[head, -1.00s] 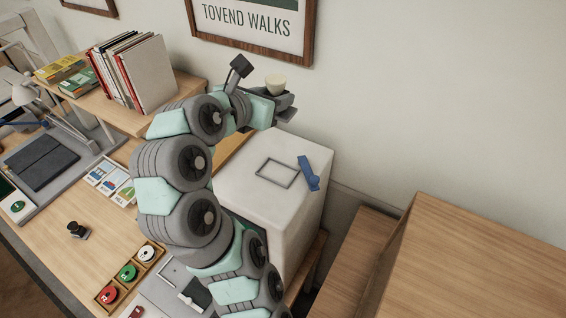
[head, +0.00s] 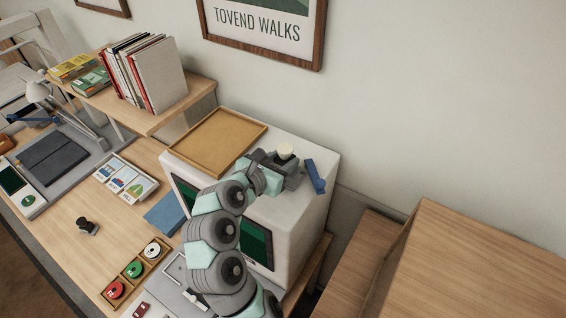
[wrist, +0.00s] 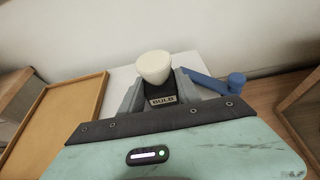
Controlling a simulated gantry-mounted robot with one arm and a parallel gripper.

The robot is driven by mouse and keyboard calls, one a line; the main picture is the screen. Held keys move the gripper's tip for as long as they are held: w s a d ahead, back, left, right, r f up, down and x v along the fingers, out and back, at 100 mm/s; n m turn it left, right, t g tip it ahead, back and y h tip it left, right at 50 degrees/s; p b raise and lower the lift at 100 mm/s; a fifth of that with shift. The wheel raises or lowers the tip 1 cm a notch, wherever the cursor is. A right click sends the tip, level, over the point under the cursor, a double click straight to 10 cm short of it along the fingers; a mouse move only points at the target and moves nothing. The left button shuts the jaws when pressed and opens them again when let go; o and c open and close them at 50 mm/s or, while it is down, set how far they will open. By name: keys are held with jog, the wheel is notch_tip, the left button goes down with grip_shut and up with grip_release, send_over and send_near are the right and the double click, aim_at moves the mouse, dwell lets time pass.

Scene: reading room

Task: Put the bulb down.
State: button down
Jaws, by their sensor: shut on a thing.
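The bulb (head: 286,150) is a cream-white rounded piece on a dark base. In the wrist view the bulb (wrist: 153,66) stands upright, and its base carries a label reading BULB. My gripper (head: 284,168) is shut on the dark base, with a grey finger on each side, as the wrist view also shows (wrist: 161,92). It is low over the right part of the white cabinet's top (head: 300,142). I cannot tell whether the base touches the cabinet. The rectangular outline on that top is hidden by my gripper.
A shallow wooden tray (head: 218,143) lies on the cabinet's left part. A blue object (head: 316,177) lies at its right edge, close to my gripper. The wall is behind. A shelf with books (head: 155,80) stands left, and a wooden cabinet (head: 450,265) stands right.

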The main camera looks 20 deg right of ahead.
jog(key=shift+f, duration=0.9)
jog(key=shift+f, duration=0.15)
jog(key=c, duration=0.9)
grip_release()
jog(key=shift+o, duration=0.2)
jog(key=shift+s+a+r, duration=0.1)
jog(key=shift+a+r, duration=0.15)
jog(key=v, duration=1)
jog(key=shift+s+a+r, duration=0.15)
jog(key=shift+a+r, duration=0.15)
jog(key=shift+s+a, duration=0.25)
